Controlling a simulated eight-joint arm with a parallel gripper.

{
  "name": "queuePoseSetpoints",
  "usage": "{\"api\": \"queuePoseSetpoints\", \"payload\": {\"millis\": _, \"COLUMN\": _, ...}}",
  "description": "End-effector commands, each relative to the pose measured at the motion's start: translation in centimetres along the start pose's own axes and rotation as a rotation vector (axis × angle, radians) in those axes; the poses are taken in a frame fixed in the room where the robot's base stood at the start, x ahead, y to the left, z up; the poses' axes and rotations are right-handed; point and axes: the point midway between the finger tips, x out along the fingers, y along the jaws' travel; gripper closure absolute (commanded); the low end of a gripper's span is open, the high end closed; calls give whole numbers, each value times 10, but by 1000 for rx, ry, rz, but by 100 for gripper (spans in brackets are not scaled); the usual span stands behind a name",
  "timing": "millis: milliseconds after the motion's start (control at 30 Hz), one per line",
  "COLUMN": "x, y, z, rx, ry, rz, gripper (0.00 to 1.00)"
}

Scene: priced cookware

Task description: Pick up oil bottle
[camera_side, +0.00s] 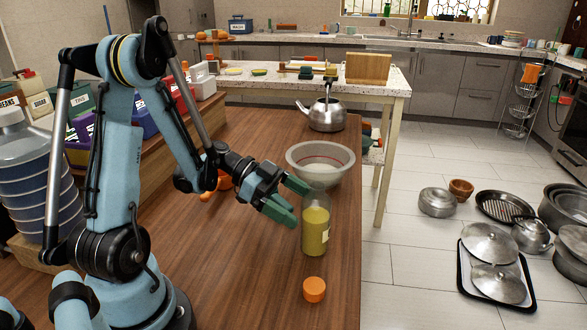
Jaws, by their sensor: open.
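The oil bottle (316,232) is clear with yellow-green oil and a pale label. It stands upright near the right edge of the wooden table. My gripper (296,201), with green fingers, is open and empty. It is at the bottle's upper left, near the neck, with the fingers pointing toward it. The bottle's top partly overlaps the bowl behind it and is hard to make out. I cannot tell whether a finger touches the bottle.
A grey bowl (320,178) stands just behind the bottle, and a steel kettle (326,114) farther back. An orange cap-like object (314,289) sits in front. Orange items (221,183) lie under my arm. The wooden table's (243,290) front area is mostly clear.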

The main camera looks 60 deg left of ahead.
Motion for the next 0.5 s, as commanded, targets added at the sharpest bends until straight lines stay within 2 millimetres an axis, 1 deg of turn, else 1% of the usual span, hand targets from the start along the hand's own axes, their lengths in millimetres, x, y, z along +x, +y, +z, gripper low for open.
{"api": "queuePoseSetpoints", "payload": {"millis": 133, "x": 13, "y": -2, "z": 1, "rx": 2, "ry": 0, "rz": 3, "gripper": 4}}
{"api": "queuePoseSetpoints", "payload": {"millis": 333, "x": 42, "y": -6, "z": 2, "rx": 2, "ry": 0, "rz": 2, "gripper": 4}}
{"api": "queuePoseSetpoints", "payload": {"millis": 400, "x": 48, "y": -6, "z": 2, "rx": 1, "ry": 0, "rz": 2, "gripper": 4}}
{"api": "queuePoseSetpoints", "payload": {"millis": 500, "x": 53, "y": -6, "z": 2, "rx": 0, "ry": 0, "rz": 0, "gripper": 4}}
